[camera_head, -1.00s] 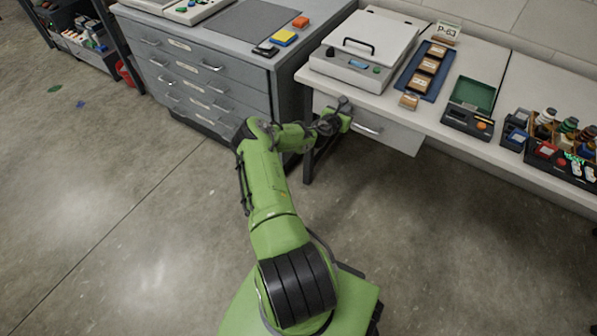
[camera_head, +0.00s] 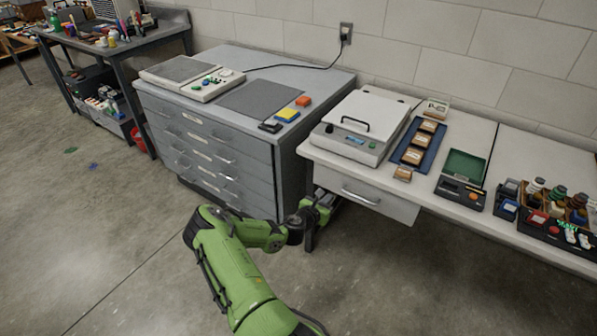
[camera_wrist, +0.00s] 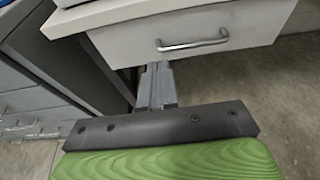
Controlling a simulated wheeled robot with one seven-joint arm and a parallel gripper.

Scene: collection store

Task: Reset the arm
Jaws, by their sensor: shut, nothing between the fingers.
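My green arm rises from the bottom of the head view and bends right toward the white bench. My gripper (camera_head: 322,205) is below and in front of the bench's drawer, near its left end. In the wrist view my gripper (camera_wrist: 157,72) is shut, with its fingers together and nothing between them. The white drawer (camera_wrist: 200,32) with its metal bar handle (camera_wrist: 193,44) is just beyond the fingertips. In the head view the same drawer (camera_head: 380,203) sits under the bench top. Whether the fingertips touch anything is not clear.
A grey drawer cabinet (camera_head: 232,166) stands left of the bench. On the bench (camera_head: 420,190) are a white lidded device (camera_head: 350,150), a blue tray (camera_head: 400,157), a green-lidded box (camera_head: 462,180) and bottles. Concrete floor (camera_head: 100,220) is open at left.

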